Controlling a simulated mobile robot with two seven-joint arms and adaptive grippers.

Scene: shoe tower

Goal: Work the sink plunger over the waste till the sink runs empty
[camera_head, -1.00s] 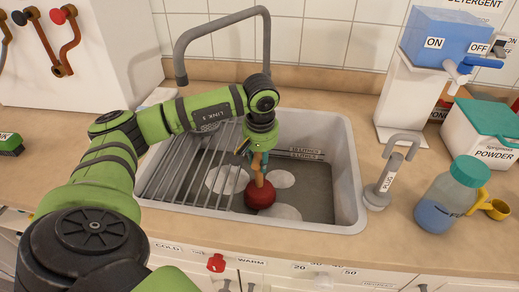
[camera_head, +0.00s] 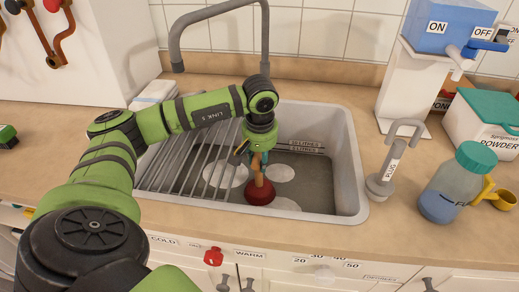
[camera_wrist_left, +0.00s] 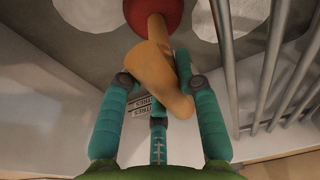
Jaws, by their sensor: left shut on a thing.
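The sink plunger has a red cup and a wooden handle. In the head view its red cup (camera_head: 259,191) stands low in the sink, and the cup looks flattened. My left gripper (camera_head: 258,158) is shut on the handle above the cup. In the left wrist view the teal fingers close around the wooden handle (camera_wrist_left: 153,60), and the red cup (camera_wrist_left: 152,10) shows at the top edge. The sink (camera_head: 350,180) has a dark floor with several pale round patches. The waste is not clearly visible; the cup may hide it. My right gripper is not in view.
A wire rack (camera_head: 180,170) covers the sink's left part. The tall grey tap (camera_head: 177,45) arches behind.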

